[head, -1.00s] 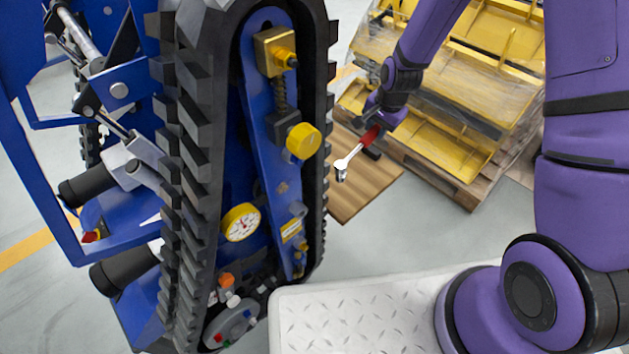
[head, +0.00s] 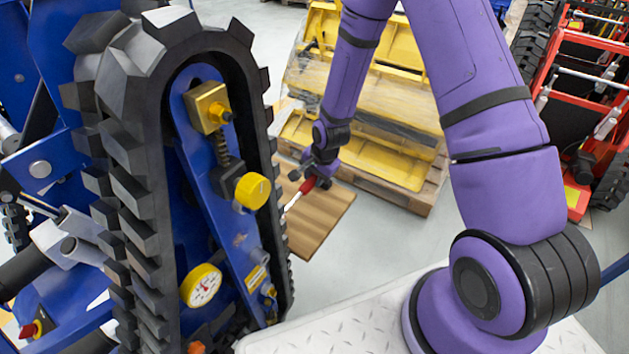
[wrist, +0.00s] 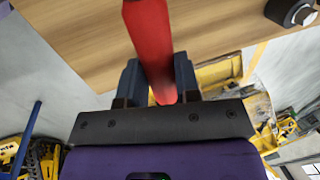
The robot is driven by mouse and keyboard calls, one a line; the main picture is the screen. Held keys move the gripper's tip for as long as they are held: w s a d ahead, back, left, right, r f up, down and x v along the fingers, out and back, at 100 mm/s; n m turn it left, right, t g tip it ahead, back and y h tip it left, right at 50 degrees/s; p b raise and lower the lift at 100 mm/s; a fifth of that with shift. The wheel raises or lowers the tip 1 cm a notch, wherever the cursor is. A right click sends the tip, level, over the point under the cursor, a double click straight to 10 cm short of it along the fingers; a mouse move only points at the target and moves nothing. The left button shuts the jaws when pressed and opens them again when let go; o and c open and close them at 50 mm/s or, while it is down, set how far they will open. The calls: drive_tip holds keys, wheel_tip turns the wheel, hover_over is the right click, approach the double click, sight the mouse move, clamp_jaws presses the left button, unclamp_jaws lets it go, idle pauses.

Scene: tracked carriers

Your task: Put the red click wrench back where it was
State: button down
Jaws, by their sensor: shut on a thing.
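The red click wrench (head: 306,186) has a red handle and a silver shaft and head. My gripper (head: 314,178) is shut on its handle and holds it in front of the wooden board, with the head pointing down and left toward the track. In the wrist view the red handle (wrist: 152,45) runs up between the two dark fingers (wrist: 160,83). The wrench head is partly hidden behind the track's edge in the head view and out of frame in the wrist view. The wooden board (head: 322,222) shows behind the wrench; it also fills the top of the wrist view (wrist: 80,40).
A blue tracked carrier with a black rubber track (head: 130,150) stands close at left, with a gauge (head: 201,286) and yellow knob (head: 252,190). A pallet of yellow parts (head: 400,165) stands behind my arm. A red carrier (head: 590,100) is at right. Grey floor lies between.

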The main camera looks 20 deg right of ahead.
drive_tip(key=shift+f, duration=0.9)
drive_tip(key=c, duration=0.8)
unclamp_jaws()
